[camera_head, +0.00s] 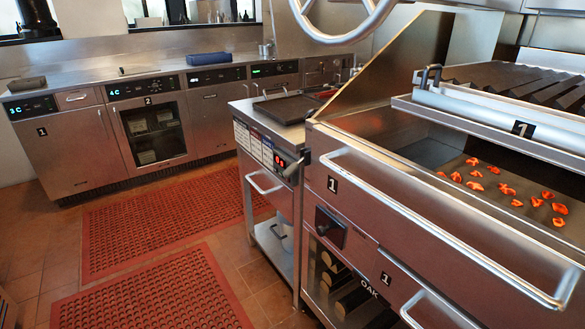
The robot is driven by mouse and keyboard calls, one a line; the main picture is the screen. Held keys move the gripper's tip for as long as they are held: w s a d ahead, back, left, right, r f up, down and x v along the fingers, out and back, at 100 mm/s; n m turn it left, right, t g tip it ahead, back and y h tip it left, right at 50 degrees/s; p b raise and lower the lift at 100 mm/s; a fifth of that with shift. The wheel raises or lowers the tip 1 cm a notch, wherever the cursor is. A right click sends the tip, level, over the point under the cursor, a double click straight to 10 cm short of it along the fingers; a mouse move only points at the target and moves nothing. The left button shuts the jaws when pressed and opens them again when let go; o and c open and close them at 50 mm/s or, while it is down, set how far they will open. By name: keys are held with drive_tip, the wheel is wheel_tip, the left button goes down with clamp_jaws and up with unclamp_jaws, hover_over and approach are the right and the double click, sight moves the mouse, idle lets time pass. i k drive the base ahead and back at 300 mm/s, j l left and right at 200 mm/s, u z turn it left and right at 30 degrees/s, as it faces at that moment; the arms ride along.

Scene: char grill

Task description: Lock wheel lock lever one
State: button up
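A large grey handwheel (345,38) shows at the top centre, cut off by the picture's upper edge. A small dark upright lever-like part (431,76) stands at the left end of the grill's front rail, on the grate section marked 1. I cannot tell whether this is wheel lock lever one, or whether it is locked. My gripper is not in view.
The steel char grill (350,135) fills the right side, with long front handles and glowing embers (506,190) inside. A side cart (265,110) adjoins its left. Counters with numbered cabinets (70,150) line the back. Red floor mats (150,225) lie in open floor at left.

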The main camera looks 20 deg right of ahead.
sight(292, 168)
drive_tip(key=i+j, duration=1.35)
drive_tip(key=i+l+z, duration=0.05)
drive_tip(key=i+l, duration=0.05)
